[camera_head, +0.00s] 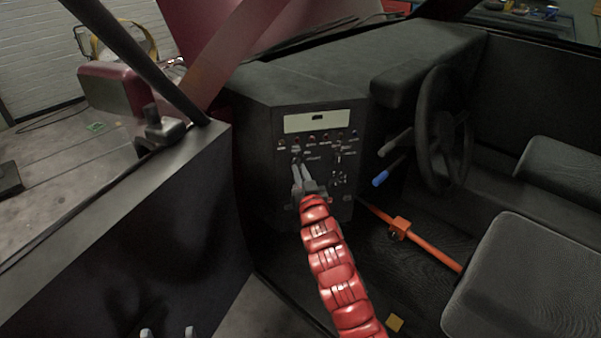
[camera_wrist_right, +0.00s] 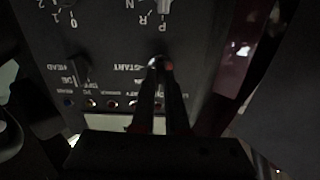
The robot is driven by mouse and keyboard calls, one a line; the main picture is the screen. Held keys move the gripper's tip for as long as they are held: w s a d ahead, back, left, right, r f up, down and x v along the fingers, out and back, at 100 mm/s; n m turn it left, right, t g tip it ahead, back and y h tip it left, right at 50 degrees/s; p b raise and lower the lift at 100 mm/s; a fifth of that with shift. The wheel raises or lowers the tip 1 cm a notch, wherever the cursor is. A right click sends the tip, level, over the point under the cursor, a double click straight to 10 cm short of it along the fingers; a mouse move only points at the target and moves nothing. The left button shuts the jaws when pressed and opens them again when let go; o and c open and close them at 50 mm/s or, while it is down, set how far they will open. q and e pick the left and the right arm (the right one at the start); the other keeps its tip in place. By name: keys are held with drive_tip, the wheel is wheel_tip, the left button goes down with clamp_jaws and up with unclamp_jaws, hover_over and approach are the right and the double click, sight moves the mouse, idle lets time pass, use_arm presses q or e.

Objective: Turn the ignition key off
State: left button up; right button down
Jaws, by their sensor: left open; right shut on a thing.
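The ignition switch (camera_wrist_right: 160,61) is on the black dash panel (camera_head: 264,150), beside a START label in the right wrist view. My right gripper (camera_wrist_right: 161,72) has both fingertips closed together at the switch, shut on the key. The fingertips hide most of the key, so I cannot tell its turn angle. In the head view my right gripper (camera_head: 298,171) is at the panel's lower left, at the end of a red-sleeved arm. My left gripper (camera_head: 168,333) shows only two grey fingertips, apart and empty, at the bottom edge.
A rotary knob (camera_wrist_right: 80,67) with HEAD and OFF labels and a P-R-N selector (camera_wrist_right: 164,7) are near the switch. A steering wheel (camera_head: 442,128), a blue-tipped lever (camera_head: 381,178), an orange bar (camera_head: 430,246) and a grey seat (camera_head: 530,285) lie to the right.

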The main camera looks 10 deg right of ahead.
drive_tip(key=shift+n, duration=0.4)
drive_tip(key=c, duration=0.9)
unclamp_jaws()
drive_tip(key=s+p, duration=0.1)
drive_tip(key=s, duration=0.4)
drive_tip(key=s+p, duration=0.1)
drive_tip(key=s, duration=0.5)
drive_tip(key=s+d+p, duration=0.1)
drive_tip(key=s, duration=0.5)
drive_tip(key=shift+s+f, duration=0.1)
drive_tip(key=shift+s, duration=0.1)
